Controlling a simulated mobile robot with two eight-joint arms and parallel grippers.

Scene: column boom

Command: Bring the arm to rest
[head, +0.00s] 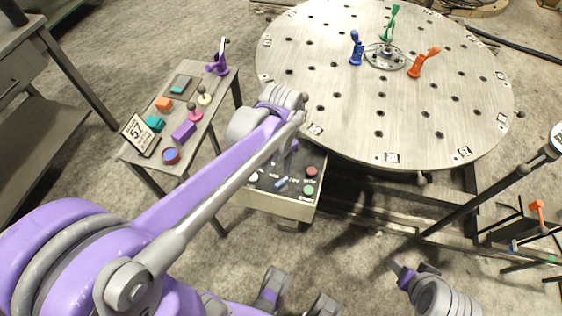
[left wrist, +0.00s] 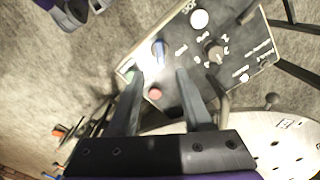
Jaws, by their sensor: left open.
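My left arm (head: 215,185) reaches from the lower left across the head view, its wrist over the near edge of the round table. My left gripper (left wrist: 158,82) is open and empty in the left wrist view, its two dark fingers apart. The fingers point at a control box (left wrist: 258,62), with a red button (left wrist: 154,93) and a blue lever (left wrist: 158,50) showing between or just beyond them. I cannot tell whether a finger touches the box. In the head view the arm hides part of the control box (head: 290,208) and most of the gripper.
The round perforated table (head: 335,95) holds blue (head: 356,50), green (head: 391,22) and orange (head: 420,64) pieces. A side table (head: 205,135) with small objects and a "57" sign (head: 139,134) stands left of the arm. A dark post (head: 480,200) slants at the right.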

